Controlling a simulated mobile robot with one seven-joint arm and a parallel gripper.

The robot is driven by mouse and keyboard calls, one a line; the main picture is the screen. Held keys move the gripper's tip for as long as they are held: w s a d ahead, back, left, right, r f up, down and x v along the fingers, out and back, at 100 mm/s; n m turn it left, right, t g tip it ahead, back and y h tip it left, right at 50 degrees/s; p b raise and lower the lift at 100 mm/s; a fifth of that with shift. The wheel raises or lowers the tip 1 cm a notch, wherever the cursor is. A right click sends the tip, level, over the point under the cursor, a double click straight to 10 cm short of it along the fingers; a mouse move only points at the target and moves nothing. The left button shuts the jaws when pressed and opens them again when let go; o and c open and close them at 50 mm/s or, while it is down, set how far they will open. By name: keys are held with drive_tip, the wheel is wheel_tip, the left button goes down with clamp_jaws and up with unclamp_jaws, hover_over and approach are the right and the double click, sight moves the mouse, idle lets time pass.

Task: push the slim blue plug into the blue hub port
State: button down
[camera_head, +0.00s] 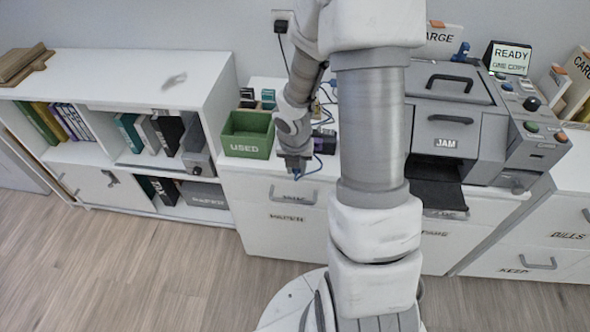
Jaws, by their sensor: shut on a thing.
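My gripper (295,165) points down at the front edge of the white desk, just right of the green box. It is shut on a small blue plug (298,176), of which only a little shows below the fingertips. A thin blue cable (316,164) curves from beside the gripper to the right. A dark device with a purplish top (325,138), perhaps the hub, sits on the desk right of the gripper, partly hidden by my arm. I cannot make out its ports or a blue port. The plug appears apart from it.
A green box marked USED (247,134) stands close left of the gripper. A grey printer marked JAM (450,120) stands right of my arm. Drawers (285,212) lie below the desktop. A white bookshelf (130,75) is at left. Cables run behind my arm.

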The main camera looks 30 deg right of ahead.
drive_tip(key=shift+w+d+p, duration=0.4)
drive_tip(key=shift+w, duration=0.25)
drive_tip(key=shift+w+d+p, duration=0.35)
drive_tip(key=shift+w+d, duration=0.05)
drive_tip(key=shift+w, duration=0.2)
drive_tip(key=shift+p, duration=0.55)
idle(0.8)
drive_tip(key=shift+w+d+p, duration=0.7)
drive_tip(key=shift+w+p, duration=0.35)
drive_tip(key=shift+p, duration=0.05)
drive_tip(key=shift+w+d+r, duration=0.1)
drive_tip(key=shift+w+d, duration=0.05)
drive_tip(key=c, duration=0.6)
unclamp_jaws()
drive_tip(key=p+v, duration=0.7)
drive_tip(key=v, duration=1)
